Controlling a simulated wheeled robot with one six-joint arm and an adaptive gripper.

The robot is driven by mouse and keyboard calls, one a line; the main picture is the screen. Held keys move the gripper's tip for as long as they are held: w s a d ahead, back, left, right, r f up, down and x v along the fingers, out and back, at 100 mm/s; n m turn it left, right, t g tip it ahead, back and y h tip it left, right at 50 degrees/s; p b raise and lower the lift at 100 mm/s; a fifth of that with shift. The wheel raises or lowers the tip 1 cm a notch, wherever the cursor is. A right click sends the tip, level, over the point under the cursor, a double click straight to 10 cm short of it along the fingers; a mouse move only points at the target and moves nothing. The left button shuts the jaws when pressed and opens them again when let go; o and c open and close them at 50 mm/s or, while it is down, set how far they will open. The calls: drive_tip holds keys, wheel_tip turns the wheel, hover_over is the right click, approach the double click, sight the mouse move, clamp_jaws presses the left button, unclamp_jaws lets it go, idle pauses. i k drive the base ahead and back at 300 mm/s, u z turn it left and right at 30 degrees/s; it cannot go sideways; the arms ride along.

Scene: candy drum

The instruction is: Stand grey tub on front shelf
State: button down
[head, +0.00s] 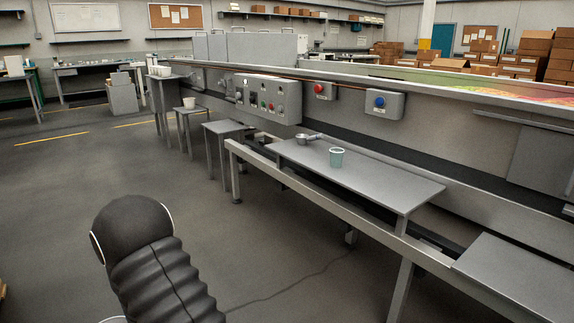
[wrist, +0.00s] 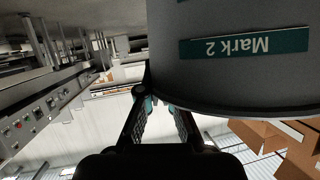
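The grey tub (wrist: 235,75) fills the upper right of the wrist view, very near the camera. Its teal label reads "Mark 2" and appears upside down in that picture. My gripper (wrist: 160,100) is at the tub's left edge and rim; the left finger overlaps the edge and the right fingertip is hidden behind the tub. It looks shut on the tub. The tub and gripper are outside the head view. A long grey shelf (head: 400,187) stands mid-right in the head view, and a lower bare grey shelf (head: 520,275) is nearest at bottom right; I cannot tell which is the front shelf.
The long shelf carries a teal cup (head: 336,157) and a metal scoop (head: 303,139); its right end is clear. A white tub (head: 189,103) stands on a stool farther left. A control panel (head: 267,99) is behind. Open floor lies at left.

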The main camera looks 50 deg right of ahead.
sight(403, 191)
drive_tip(key=z, duration=1.8)
drive_tip(key=i, duration=0.4)
drive_tip(key=u, duration=0.1)
